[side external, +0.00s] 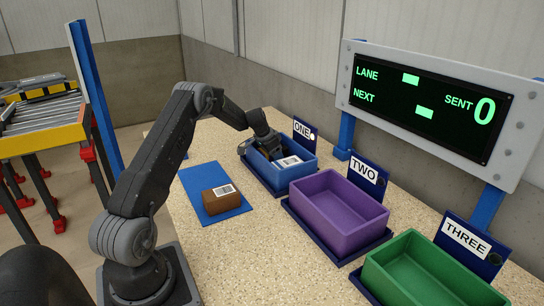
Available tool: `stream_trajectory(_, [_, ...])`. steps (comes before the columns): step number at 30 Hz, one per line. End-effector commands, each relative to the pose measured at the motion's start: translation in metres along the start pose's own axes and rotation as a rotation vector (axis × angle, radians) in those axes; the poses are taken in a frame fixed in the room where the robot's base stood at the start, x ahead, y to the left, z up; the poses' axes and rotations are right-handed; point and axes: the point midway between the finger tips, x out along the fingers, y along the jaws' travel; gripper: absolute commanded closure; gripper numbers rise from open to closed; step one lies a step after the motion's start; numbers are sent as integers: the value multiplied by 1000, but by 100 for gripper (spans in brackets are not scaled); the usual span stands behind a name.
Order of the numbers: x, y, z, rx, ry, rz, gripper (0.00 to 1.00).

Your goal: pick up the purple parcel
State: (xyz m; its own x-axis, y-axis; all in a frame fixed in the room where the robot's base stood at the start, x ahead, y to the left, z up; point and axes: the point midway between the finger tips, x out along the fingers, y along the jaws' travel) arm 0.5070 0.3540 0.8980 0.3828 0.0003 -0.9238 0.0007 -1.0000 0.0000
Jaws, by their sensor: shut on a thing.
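My gripper (266,145) is at the blue bin (293,178) marked ONE, reaching down over its left part. It is shut on a parcel with a white label (289,161), which sits low within the bin's walls. The parcel's colour is mostly hidden, and I cannot tell whether it touches the bin floor. No parcel is clearly purple in this view. A brown parcel (221,203) with a white label lies on a flat blue mat (237,211), apart from my gripper.
An empty purple bin (338,232) marked TWO and an empty green bin (415,290) marked THREE stand to the right. A display board (430,100) stands behind them, showing SENT 0. A roller conveyor (42,115) is at the left. The speckled tabletop near the front is clear.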

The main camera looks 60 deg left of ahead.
Motion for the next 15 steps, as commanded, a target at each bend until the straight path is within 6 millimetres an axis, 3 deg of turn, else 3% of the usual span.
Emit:
stream_trajectory(8, [-6,0,-2,1,1,-1,64])
stream_trajectory(15, [-46,-1,-20,3,4,-4,64])
